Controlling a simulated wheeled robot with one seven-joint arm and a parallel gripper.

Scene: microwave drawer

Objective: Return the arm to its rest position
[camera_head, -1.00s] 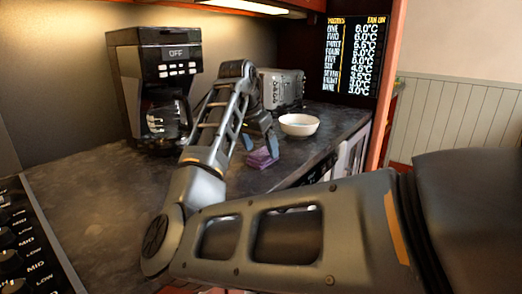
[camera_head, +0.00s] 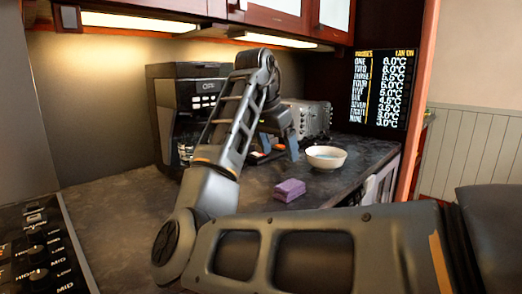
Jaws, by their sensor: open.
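My arm reaches from the lower right of the head view and bends up over the counter. My gripper (camera_head: 293,150) is at its far end, above the dark countertop (camera_head: 120,215), with its fingers pointing down. It is open and holds nothing that I can see. A small purple block (camera_head: 289,190) lies on the counter below and in front of the gripper, apart from it.
A white bowl (camera_head: 326,158) stands right of the gripper. A toaster (camera_head: 310,120) is behind it. A black coffee maker (camera_head: 180,100) stands at the back, partly hidden by my arm. Stove knobs (camera_head: 38,255) are at lower left. Cabinets (camera_head: 290,22) hang above.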

